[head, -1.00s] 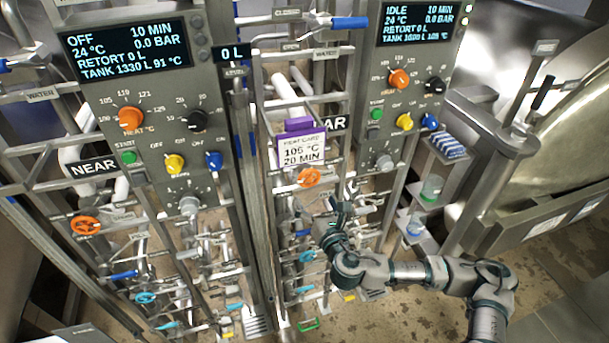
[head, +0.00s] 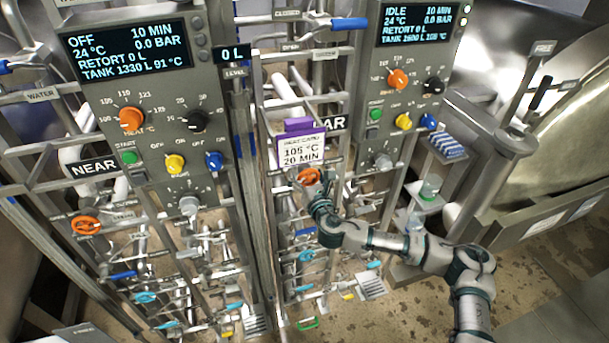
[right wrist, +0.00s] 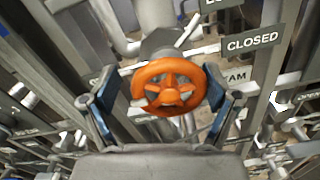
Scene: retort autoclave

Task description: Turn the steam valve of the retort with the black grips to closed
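The orange steam valve handwheel (head: 308,175) is on the pipe rack under the right-hand panel, below the purple-topped heat card (head: 302,148). My right gripper (head: 318,187) is at the wheel. In the right wrist view its two fingers (right wrist: 165,98) stand apart, one on each side of the wheel, with gaps. A black grip (head: 541,92) shows on the right-hand retort. My left gripper is out of view.
Another orange wheel (head: 86,225) sits on the left rack under the NEAR sign (head: 93,168). The right panel display (head: 418,24) reads IDLE; the left one (head: 125,46) reads OFF. Pipes and bars crowd the wheel. A shelf (head: 440,190) with cups stands right of it.

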